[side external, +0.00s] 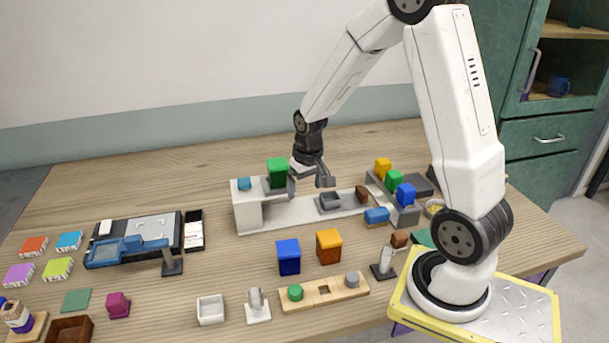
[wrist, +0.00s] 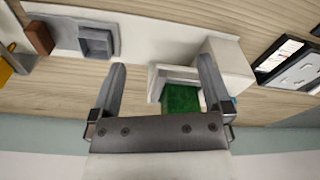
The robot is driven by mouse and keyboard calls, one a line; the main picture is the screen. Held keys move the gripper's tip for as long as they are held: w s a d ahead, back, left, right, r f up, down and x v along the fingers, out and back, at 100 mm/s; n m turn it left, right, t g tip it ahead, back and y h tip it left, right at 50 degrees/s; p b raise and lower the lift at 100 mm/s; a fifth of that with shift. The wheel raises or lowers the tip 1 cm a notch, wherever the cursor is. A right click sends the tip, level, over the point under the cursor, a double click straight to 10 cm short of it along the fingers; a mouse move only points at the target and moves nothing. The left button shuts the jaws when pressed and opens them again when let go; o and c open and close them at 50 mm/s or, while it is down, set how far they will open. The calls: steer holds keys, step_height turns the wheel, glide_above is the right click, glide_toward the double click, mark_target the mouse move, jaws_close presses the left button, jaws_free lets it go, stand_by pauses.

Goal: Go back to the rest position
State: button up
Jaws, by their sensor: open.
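My gripper (side external: 308,186) hangs over the middle of the table, above the long white stand (side external: 285,213), with its fingers apart. In the wrist view my gripper (wrist: 162,66) shows two spread fingers with nothing held between them. A green block (side external: 277,168) sits on the raised left part of the stand, just left of my gripper. In the wrist view the green block (wrist: 181,98) lies beyond the fingers, partly hidden by the right finger and the palm. I cannot make out any glass rods.
A grey square holder (side external: 329,202) and a brown block (side external: 362,194) lie right of my gripper. A blue block (side external: 288,257) and an orange block (side external: 329,246) stand in front. Several coloured blocks line a grey rack (side external: 403,213) on the right. The back of the table is clear.

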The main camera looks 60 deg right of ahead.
steer(key=s+a+r+n, duration=0.1)
steer(key=s+a+n, duration=0.1)
steer(key=a, duration=0.5)
steer(key=s+a+r+n+t, duration=0.1)
steer(key=s+a+n, duration=0.2)
steer(key=s+a, duration=0.2)
steer(key=a, duration=0.2)
steer(key=shift+s+a, duration=0.25)
steer(key=shift+a, duration=0.15)
